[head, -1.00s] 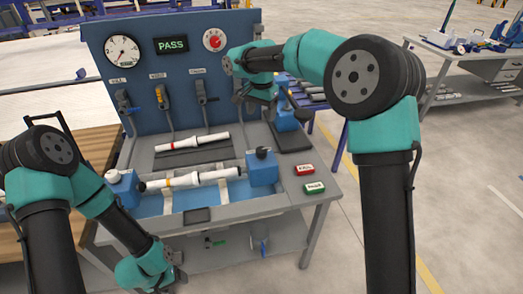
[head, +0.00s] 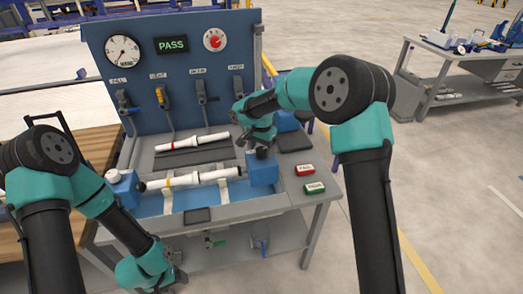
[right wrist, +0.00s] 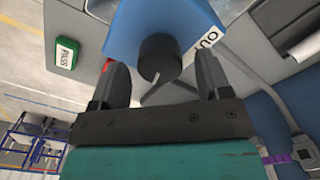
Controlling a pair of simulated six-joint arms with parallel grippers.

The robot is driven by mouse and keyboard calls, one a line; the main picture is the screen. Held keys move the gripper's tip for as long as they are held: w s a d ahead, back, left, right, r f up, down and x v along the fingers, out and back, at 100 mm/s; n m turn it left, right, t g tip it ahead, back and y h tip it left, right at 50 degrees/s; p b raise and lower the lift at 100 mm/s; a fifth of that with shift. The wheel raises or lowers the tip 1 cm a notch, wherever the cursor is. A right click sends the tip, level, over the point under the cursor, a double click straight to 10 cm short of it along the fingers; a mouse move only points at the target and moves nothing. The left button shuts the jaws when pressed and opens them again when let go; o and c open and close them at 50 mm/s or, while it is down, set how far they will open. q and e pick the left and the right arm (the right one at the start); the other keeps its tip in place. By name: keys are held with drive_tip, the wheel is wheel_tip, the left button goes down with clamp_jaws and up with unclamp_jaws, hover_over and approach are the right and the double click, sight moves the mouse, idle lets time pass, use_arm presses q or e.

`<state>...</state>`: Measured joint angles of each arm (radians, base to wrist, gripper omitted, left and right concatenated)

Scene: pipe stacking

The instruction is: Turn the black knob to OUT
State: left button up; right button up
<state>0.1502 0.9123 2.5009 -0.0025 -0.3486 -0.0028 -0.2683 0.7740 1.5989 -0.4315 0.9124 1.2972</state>
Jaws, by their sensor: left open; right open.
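The black knob (right wrist: 160,58) sits on the blue block (right wrist: 140,20) at the right end of the water tray; an "OUT" label (right wrist: 206,44) lies to its right in the right wrist view. My right gripper (right wrist: 162,68) is open, with one finger on each side of the knob; I cannot tell if they touch it. In the head view the blue block (head: 263,175) is below my right gripper (head: 262,150), which largely hides the knob. My left gripper (head: 176,270) is open, low in front of the bench, away from the block.
A white pipe (head: 205,178) spans the tray between two blue blocks. Another white pipe (head: 190,143) lies behind it. The panel display reads PASS (head: 172,44).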

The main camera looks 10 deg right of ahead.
drive_tip(key=shift+f, duration=0.7)
drive_tip(key=shift+c, duration=0.5)
drive_tip(key=c, duration=0.8)
